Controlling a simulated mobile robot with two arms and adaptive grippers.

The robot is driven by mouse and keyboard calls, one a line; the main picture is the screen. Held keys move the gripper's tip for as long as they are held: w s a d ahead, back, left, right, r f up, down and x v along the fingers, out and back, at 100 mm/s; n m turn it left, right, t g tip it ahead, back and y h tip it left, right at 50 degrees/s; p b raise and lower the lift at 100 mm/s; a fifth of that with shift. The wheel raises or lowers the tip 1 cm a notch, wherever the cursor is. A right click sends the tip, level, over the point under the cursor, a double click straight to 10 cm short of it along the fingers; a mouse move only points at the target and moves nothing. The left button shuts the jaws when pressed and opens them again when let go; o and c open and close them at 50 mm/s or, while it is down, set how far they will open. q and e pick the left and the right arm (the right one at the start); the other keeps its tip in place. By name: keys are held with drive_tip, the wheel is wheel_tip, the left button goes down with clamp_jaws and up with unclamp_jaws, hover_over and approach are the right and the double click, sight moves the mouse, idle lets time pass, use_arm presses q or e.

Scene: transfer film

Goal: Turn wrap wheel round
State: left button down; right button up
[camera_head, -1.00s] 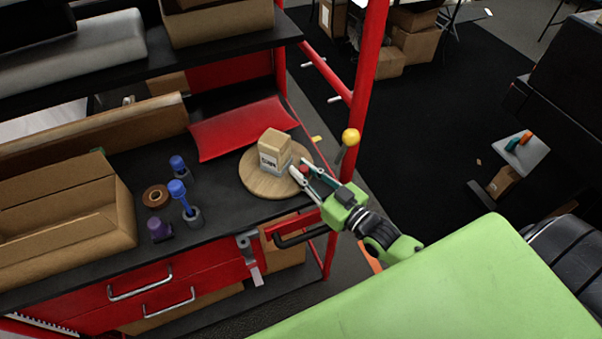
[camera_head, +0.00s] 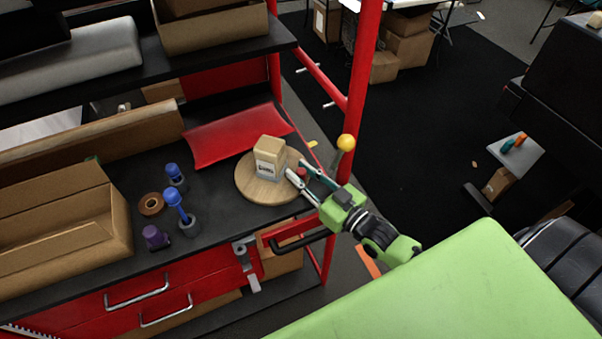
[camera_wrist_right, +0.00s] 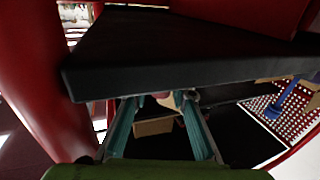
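The wrap wheel is a round wooden disc (camera_head: 249,190) on the black bench top near its right front corner. A tan pack (camera_head: 269,158) with a white printed label stands upright on it. A small red knob (camera_head: 302,172) shows at the disc's right edge. My right gripper (camera_head: 296,171) reaches in from the right, its two fingers apart on either side of the knob. Whether they touch it I cannot tell. The right wrist view shows the fingers (camera_wrist_right: 165,100) apart too, with a small pinkish-tan patch between the tips. My left gripper is not in view.
A red curved sheet (camera_head: 238,135) lies behind the disc. Blue-topped tools (camera_head: 177,206), a tape roll (camera_head: 151,204) and an open cardboard box (camera_head: 65,232) stand to the left. A red post (camera_head: 361,90) and yellow-ball lever (camera_head: 346,142) are close to my right arm.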

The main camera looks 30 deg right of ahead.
drive_tip(key=shift+o, duration=0.3)
drive_tip(key=shift+s+f, duration=0.1)
drive_tip(key=shift+s, duration=0.1)
drive_tip(key=v, duration=1.1)
drive_tip(key=shift+s+d, duration=0.15)
drive_tip(key=shift+s, duration=0.2)
